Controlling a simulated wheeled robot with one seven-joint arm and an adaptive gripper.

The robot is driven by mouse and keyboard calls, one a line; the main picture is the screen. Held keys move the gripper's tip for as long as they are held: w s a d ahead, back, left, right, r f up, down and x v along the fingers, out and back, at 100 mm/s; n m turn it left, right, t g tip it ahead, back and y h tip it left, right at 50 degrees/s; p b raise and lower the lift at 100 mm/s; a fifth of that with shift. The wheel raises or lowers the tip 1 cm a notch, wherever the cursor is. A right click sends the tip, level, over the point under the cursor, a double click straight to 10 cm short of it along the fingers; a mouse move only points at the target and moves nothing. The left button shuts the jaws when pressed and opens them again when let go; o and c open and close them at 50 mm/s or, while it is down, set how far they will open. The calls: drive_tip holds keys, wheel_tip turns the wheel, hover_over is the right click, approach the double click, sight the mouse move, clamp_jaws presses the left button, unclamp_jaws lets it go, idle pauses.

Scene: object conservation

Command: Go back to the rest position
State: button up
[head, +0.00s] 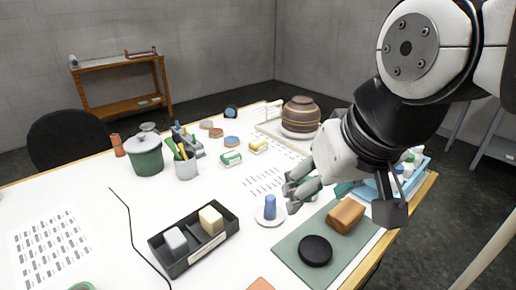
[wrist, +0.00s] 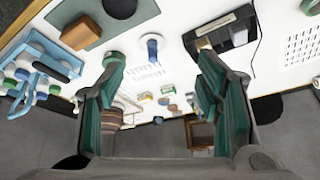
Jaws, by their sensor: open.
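My gripper (head: 341,204) is open above the right part of the white table, its fingers wide apart. In the wrist view my gripper (wrist: 159,57) has nothing between its green-padded fingers close up; table things show beyond them. A blue cylinder (head: 270,207) stands on a white saucer (head: 263,221) to the left of the gripper in the head view. A brown block (head: 346,214) and a black disc (head: 315,251) lie on a green mat (head: 290,252) below the gripper. My arm hides part of the table's right side.
A black tray (head: 190,262) holds a grey block and a cream block. A ribbed brown pot (head: 301,115) stands behind the gripper. A blue crate (wrist: 45,62) with several bottles sits at the table's edge. A green lidded pot (head: 146,157) stands left. The front-left tabletop has printed sheets and a cable.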

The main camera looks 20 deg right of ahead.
drive_tip(key=shift+s+d+f+n, duration=0.1)
drive_tip(key=shift+s+d+n, duration=0.1)
drive_tip(key=shift+s, duration=0.2)
drive_tip(key=shift+s+d+f+n, duration=0.1)
drive_tip(key=shift+s+d+n, duration=0.1)
drive_tip(key=shift+s, duration=0.15)
drive_tip(key=o, duration=0.7)
drive_tip(key=shift+w+r, duration=0.15)
drive_tip(key=shift+o, duration=1.4)
drive_tip(key=shift+n, duration=0.5)
drive_tip(key=w+r, duration=0.1)
drive_tip(key=w+d+p, duration=0.1)
drive_tip(key=w+r, duration=0.1)
drive_tip(key=w, duration=0.1)
drive_tip(key=shift+d+r, duration=0.2)
drive_tip(key=shift+r, duration=0.1)
drive_tip(key=w+d+f+n+g+h+p, duration=0.1)
drive_tip(key=w+d+n+p, duration=0.2)
drive_tip(key=w, duration=0.6)
drive_tip(key=w+d+f+n+g+h+p, duration=0.15)
drive_tip(key=w+d, duration=0.25)
drive_tip(key=w, duration=0.5)
drive_tip(key=b+x, duration=0.4)
drive_tip(key=x, duration=0.5)
drive_tip(key=shift+w+d+t, duration=0.3)
drive_tip(key=shift+w+t, duration=0.1)
drive_tip(key=shift+t, duration=0.05)
